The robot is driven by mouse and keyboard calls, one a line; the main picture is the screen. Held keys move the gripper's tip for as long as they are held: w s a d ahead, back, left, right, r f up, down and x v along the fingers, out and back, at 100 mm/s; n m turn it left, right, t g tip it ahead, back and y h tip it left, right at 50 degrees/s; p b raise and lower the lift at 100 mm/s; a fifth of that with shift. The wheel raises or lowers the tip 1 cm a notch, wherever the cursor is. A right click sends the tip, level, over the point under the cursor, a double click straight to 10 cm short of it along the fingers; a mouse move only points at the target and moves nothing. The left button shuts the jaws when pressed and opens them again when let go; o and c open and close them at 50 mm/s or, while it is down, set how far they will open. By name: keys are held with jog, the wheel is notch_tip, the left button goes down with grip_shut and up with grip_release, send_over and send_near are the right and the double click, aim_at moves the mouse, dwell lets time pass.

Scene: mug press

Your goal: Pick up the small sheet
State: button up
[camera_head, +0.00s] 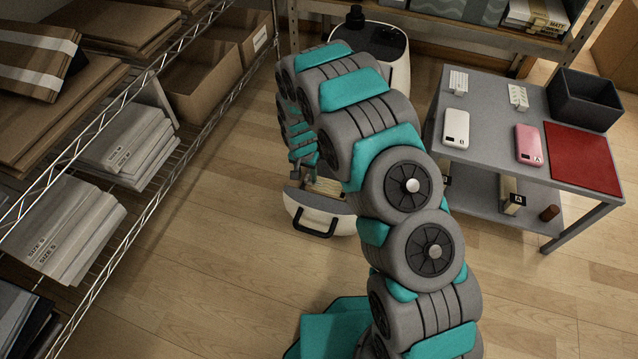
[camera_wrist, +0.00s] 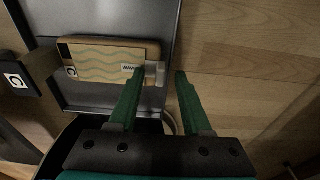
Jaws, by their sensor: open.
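In the wrist view, a small tan sheet or flat pack (camera_wrist: 103,62) with wavy lines and a printed word at its right end lies on a dark grey surface (camera_wrist: 85,96). I cannot tell if it is the task's small sheet. A pale clear tab (camera_wrist: 160,74) is at its right end. My gripper (camera_wrist: 166,74) is open; its left fingertip overlaps that end and its right fingertip is over the floor. Contact cannot be told. In the head view, my gripper (camera_head: 303,150) is partly hidden by my arm, near a white machine with a black handle (camera_head: 318,222).
In the head view, a grey table (camera_head: 480,130) at right holds two phone-like items, a red mat (camera_head: 582,157) and a dark bin (camera_head: 585,98). Wire shelves with packs marked SIZE S (camera_head: 60,228) stand left.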

jog(key=shift+c, duration=0.3)
grip_shut()
jog(key=shift+r, duration=0.1)
